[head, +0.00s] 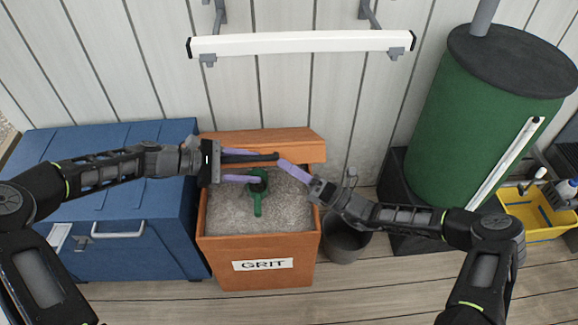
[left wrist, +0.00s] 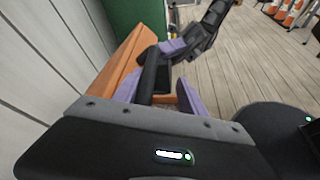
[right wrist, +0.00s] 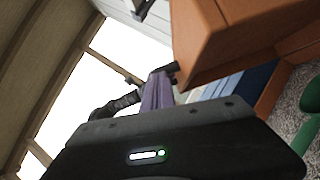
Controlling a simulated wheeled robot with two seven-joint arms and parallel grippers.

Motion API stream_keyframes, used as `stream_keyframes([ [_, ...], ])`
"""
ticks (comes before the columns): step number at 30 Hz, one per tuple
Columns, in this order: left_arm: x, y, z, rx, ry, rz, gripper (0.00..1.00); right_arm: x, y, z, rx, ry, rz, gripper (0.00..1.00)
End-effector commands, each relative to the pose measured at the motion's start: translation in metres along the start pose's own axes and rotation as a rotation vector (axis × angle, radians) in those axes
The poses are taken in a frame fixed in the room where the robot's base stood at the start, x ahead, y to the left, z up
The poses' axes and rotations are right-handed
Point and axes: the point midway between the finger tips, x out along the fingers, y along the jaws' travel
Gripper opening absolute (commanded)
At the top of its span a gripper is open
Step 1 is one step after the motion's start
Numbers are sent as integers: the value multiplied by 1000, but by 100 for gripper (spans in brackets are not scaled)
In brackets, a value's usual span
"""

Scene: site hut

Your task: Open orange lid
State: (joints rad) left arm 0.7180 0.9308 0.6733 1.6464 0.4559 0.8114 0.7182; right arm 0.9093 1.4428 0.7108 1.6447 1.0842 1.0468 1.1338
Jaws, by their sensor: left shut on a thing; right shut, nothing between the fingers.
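The orange lid (head: 265,140) of the grit box (head: 222,250) stands raised and tilted at the back, with the grit (head: 290,205) exposed. My left gripper (head: 260,166) is at the lid's underside, its lilac fingers shut on the dark bar-shaped handle (head: 250,158). The handle (left wrist: 150,78) runs between the fingers in the left wrist view, beside the lid (left wrist: 122,62). My right gripper (head: 281,161) is shut and empty, its tips close to the handle's right end; I cannot tell whether they touch. The lid (right wrist: 215,35) also shows in the right wrist view.
A green scoop (head: 257,205) lies in the grit below my left gripper. A blue chest (head: 140,190) stands left of the box. A grey bucket (head: 345,240) and a green barrel (head: 460,120) stand right. A white rail light (head: 300,44) hangs above the lid.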

Motion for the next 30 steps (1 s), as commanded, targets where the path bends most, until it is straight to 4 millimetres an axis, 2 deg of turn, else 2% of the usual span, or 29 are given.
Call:
stream_keyframes([
  [1,-3,-2,-1,-1,1,-4,38,6,4,-3,2,7,12,0],
  [5,-18,-1,-2,-1,3,-2,38,6,4,-4,3,8,12,0],
  [15,-86,0,-2,-3,7,0,38,5,4,-5,4,10,10,0],
  [19,-107,-1,-2,-4,8,0,38,5,4,-5,4,10,10,0],
  [24,-117,-1,0,-3,4,-2,38,4,3,-5,4,10,9,0],
  [30,-117,0,0,-2,3,-2,38,2,2,-3,2,7,4,0],
])
